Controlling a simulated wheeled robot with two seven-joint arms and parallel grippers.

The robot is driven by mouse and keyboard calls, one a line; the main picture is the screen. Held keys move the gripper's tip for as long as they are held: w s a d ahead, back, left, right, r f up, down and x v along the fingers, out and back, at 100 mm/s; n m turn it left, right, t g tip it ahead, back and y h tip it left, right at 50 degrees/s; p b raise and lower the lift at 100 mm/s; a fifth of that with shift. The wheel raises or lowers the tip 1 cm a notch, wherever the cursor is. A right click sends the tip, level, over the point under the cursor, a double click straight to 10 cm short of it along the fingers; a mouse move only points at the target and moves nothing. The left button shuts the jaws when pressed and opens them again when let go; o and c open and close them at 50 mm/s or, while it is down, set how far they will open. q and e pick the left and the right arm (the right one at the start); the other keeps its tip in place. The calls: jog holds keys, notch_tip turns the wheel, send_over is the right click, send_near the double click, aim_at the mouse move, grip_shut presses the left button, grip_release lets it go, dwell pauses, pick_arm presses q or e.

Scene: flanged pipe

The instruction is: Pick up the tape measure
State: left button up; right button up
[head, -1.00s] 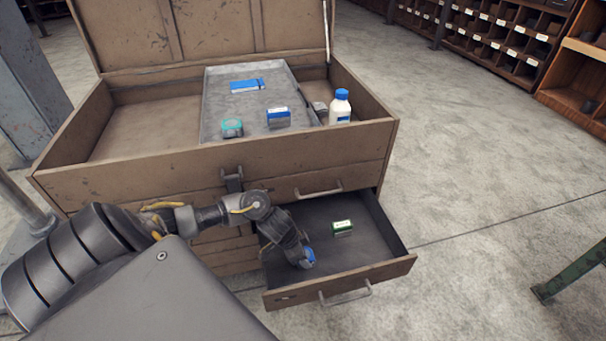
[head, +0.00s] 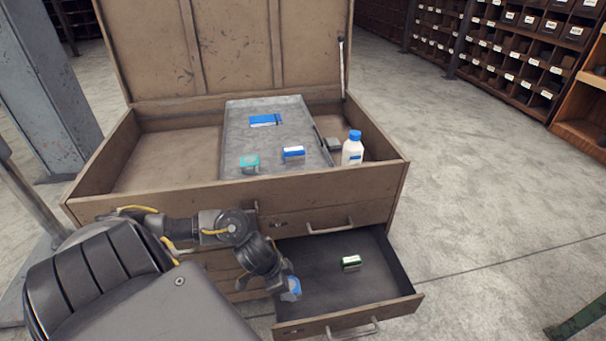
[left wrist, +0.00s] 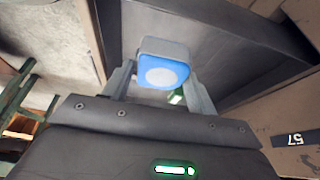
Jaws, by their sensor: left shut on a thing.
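The tape measure (left wrist: 165,66) is a grey, rounded block with a blue face and a pale round label. My left gripper (left wrist: 163,82) is shut on it, with one finger on each side. In the head view my left gripper (head: 287,287) is over the left part of the open drawer (head: 325,285), and the tape measure's blue face (head: 294,286) shows at its fingertips. I cannot tell exactly how far it is above the drawer floor. My right gripper is not in view.
A small green and white box (head: 350,262) lies in the open drawer. Above, the chest's top holds a grey tray (head: 240,130) with a blue packet (head: 265,120), a teal roll (head: 249,162) and a blue-white box (head: 293,154). A white bottle (head: 352,150) stands right of the tray.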

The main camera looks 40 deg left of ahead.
pick_arm(q)
jog(key=s, duration=0.1)
jog(key=s+r, duration=0.1)
jog(key=s, duration=0.1)
jog(key=s+a+r, duration=0.1)
jog(key=shift+s, duration=0.3)
jog(key=shift+s+a+r, duration=0.1)
jog(key=shift+s+r, duration=0.1)
jog(key=shift+s, duration=0.05)
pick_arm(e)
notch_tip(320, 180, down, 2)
pick_arm(q)
jog(key=shift+w, duration=0.1)
